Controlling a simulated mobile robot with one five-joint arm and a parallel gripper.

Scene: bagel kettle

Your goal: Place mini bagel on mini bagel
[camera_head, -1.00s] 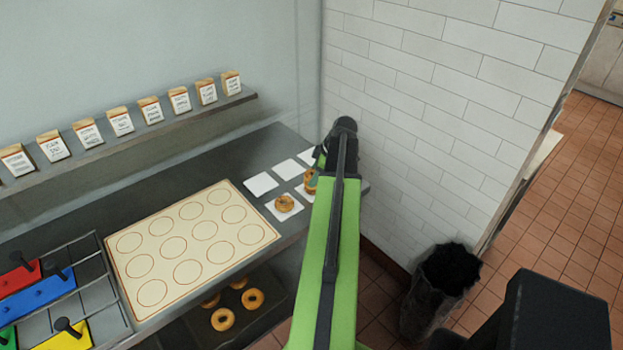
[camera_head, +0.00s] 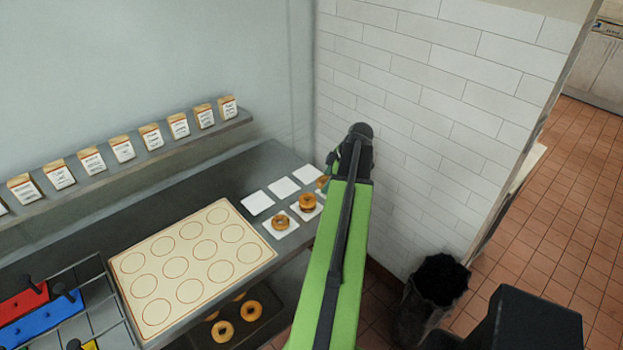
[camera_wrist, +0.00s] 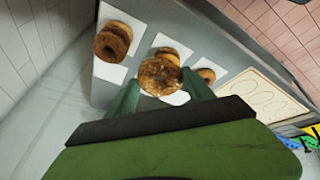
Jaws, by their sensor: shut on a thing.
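My gripper (camera_wrist: 162,92) is shut on a seeded brown mini bagel (camera_wrist: 160,77), held between its green fingertips. In the wrist view a second bagel (camera_wrist: 168,52) shows partly behind the held one, on the middle card; the gap between them cannot be told. In the head view my gripper (camera_head: 328,168) is mostly hidden by my arm, with a bagel (camera_head: 322,182) at its tip. Bagels sit on the front-left card (camera_head: 281,222) and the card beside it (camera_head: 307,202). The wrist view also shows two stacked bagels (camera_wrist: 113,40) on the left card.
Back-row white cards (camera_head: 258,202) are empty. A cream board with printed circles (camera_head: 190,262) lies left of them. Boxes line a shelf (camera_head: 150,165) above. More bagels (camera_head: 222,331) lie on a lower shelf. A tiled wall (camera_head: 410,120) stands close right, with a bin (camera_head: 410,310) below.

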